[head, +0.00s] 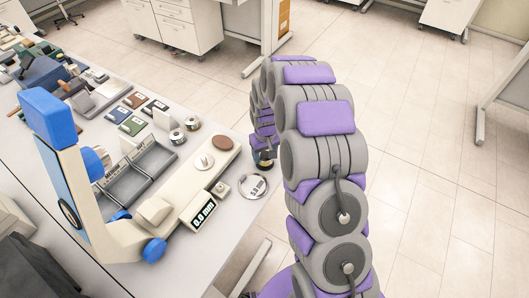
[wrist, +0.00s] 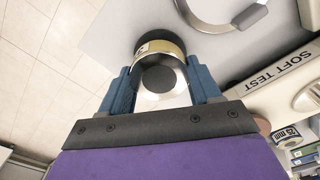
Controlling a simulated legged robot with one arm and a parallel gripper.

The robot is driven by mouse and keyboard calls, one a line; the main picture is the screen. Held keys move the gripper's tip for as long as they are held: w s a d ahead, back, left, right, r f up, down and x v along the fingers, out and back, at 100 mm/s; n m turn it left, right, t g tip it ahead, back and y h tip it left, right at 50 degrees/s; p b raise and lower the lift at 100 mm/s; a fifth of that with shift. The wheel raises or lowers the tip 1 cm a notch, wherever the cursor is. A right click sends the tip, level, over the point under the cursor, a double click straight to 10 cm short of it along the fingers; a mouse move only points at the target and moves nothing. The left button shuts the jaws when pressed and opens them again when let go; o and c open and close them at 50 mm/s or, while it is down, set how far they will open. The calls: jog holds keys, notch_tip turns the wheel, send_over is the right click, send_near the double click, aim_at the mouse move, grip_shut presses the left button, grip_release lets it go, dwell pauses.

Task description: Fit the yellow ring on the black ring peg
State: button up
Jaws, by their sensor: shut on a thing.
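My gripper (wrist: 163,88) has its blue fingers closed on the two sides of a short round piece, the yellow ring (wrist: 168,46). It has a brass-yellow band with a black strip, and a dark round centre shows between the fingers. In the head view the yellow ring (head: 264,164) shows small at the table's right edge, beside my arm, which hides part of it. I cannot tell whether it touches anything beneath. I cannot make out the black ring peg for certain in either view.
A silver ring with a tab (head: 254,187) lies on the table (head: 228,226) close by; it also shows in the wrist view (wrist: 222,24). A cream and blue tester (head: 112,222) stands left. Two small round pieces (head: 177,137) stand behind. Open floor lies to the right.

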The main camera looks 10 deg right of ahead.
aim_at(265, 154)
jog(key=shift+f, duration=0.9)
jog(key=o, duration=1.1)
jog(key=shift+o, duration=0.2)
notch_tip(265, 154, up, 17)
jog(key=p, duration=0.1)
jog(key=shift+s+r+p, duration=0.15)
jog(key=shift+p, duration=0.25)
